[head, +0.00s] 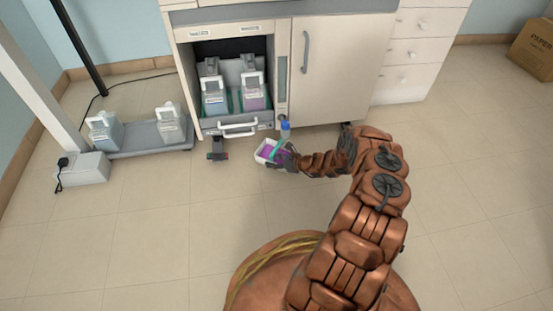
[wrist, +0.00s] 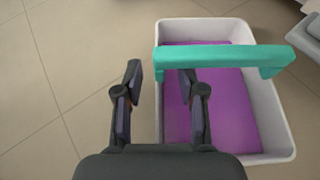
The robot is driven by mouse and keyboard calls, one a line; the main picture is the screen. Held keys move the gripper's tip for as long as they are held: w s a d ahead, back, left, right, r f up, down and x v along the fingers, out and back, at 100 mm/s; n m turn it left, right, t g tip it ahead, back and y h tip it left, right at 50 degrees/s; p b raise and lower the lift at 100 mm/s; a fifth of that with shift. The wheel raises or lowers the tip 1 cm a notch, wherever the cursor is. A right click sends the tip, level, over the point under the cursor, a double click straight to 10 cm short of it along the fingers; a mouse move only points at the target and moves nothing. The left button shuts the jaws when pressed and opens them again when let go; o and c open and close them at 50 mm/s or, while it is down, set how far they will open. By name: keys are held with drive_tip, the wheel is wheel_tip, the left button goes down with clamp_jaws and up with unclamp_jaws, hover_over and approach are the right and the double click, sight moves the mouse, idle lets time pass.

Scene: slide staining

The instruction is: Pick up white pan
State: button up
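The white pan (head: 261,151) is a shallow rectangular tray holding purple liquid, with a teal bar across it. In the head view it appears to be at floor level in front of the cabinet, partly hidden by my gripper (head: 287,157). In the wrist view the pan (wrist: 278,125) fills the right half, and the teal bar (wrist: 215,57) crosses its far part. My gripper (wrist: 159,82) is open. Its left finger is outside the pan's left wall and its right finger shows over the purple inside, with the wall between them. I cannot tell whether either finger touches the pan.
An open cabinet (head: 240,128) behind holds several handled containers (head: 214,95). Two containers stand on a grey platform (head: 150,141) at left. A cardboard box (head: 535,48) is far right. Floor (head: 130,240) at front left is clear.

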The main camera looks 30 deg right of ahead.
drive_tip(key=shift+w+a+f, duration=0.2)
drive_tip(key=shift+w+a, duration=0.05)
drive_tip(key=shift+w, duration=0.15)
clamp_jaws()
idle(0.4)
